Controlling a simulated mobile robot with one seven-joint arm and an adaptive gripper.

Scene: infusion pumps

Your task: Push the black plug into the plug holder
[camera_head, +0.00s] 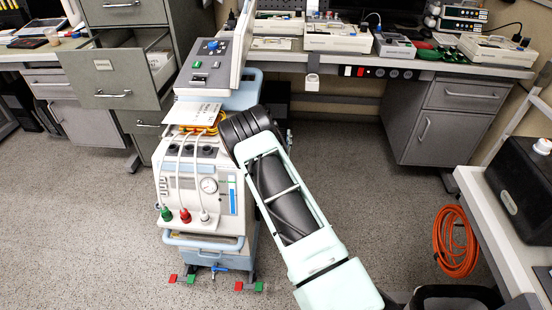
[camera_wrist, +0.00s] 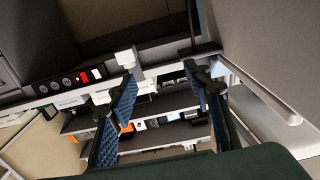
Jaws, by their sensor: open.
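My gripper (camera_wrist: 160,84) is open in the wrist view, with nothing seen between its two blue-padded fingers. In the head view my own arm hides it. A white block (camera_head: 312,82) hangs at the front edge of the back desk; it may be the plug holder, though I cannot confirm this. A similar white block (camera_wrist: 128,58) shows in the wrist view above the left fingertip, apart from it as far as I can tell. I cannot make out the black plug for certain in either view.
A wheeled medical machine (camera_head: 200,190) stands left of my arm. The desk-edge panel (camera_head: 378,72) has red, white and black switches and round sockets. Pumps (camera_head: 338,38) stand on the desk. An open drawer (camera_head: 118,75) juts out at left.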

